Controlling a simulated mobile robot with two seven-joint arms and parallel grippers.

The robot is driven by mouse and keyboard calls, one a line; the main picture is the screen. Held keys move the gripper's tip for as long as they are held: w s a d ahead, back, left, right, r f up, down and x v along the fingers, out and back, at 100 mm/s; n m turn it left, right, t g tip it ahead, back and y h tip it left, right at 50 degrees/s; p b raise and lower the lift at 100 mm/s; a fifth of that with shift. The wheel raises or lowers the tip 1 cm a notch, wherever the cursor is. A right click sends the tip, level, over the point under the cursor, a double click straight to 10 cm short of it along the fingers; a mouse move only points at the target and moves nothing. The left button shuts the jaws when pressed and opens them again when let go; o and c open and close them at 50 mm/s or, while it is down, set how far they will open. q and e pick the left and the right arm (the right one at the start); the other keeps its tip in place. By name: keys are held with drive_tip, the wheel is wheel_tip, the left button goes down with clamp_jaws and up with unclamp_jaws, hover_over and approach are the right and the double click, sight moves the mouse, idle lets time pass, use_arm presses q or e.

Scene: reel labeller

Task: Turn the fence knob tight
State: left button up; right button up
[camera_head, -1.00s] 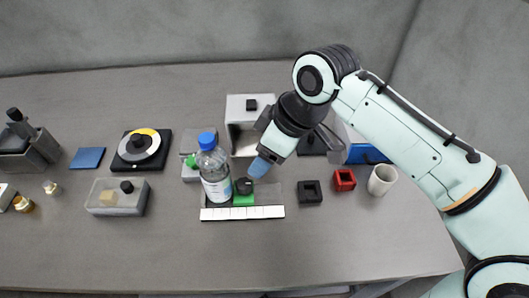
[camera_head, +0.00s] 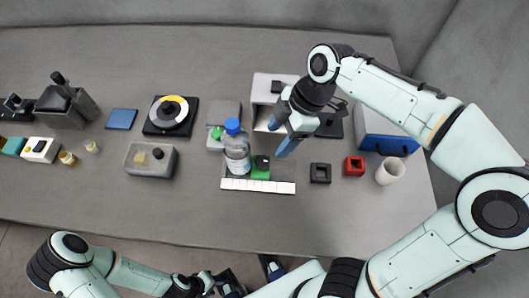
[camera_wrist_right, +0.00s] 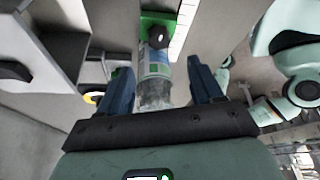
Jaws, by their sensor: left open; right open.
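The fence knob (camera_head: 262,161) is small and black. It sits on a green block (camera_head: 260,174) beside a white scale strip (camera_head: 257,186). The knob also shows at the top of the right wrist view (camera_wrist_right: 158,37). My right gripper (camera_head: 279,138) is open and empty, up and to the right of the knob in the head view. In the right wrist view its blue fingers (camera_wrist_right: 163,82) are apart, with the bottle showing between them. My left gripper (camera_head: 250,272) is open at the bottom edge, apart from the knob; part of it is cut off.
A clear bottle (camera_head: 237,160) with a blue cap stands just left of the knob. A white housing (camera_head: 264,88) is behind. A black square block (camera_head: 320,173), red block (camera_head: 354,166) and white cup (camera_head: 390,171) are to the right. The front table strip is clear.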

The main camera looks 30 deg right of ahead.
sight(262, 160)
drive_tip(key=b+x, duration=0.1)
drive_tip(key=x, duration=0.9)
drive_tip(key=shift+f, duration=0.1)
drive_tip(key=shift+w, duration=0.1)
drive_tip(key=c, duration=1.1)
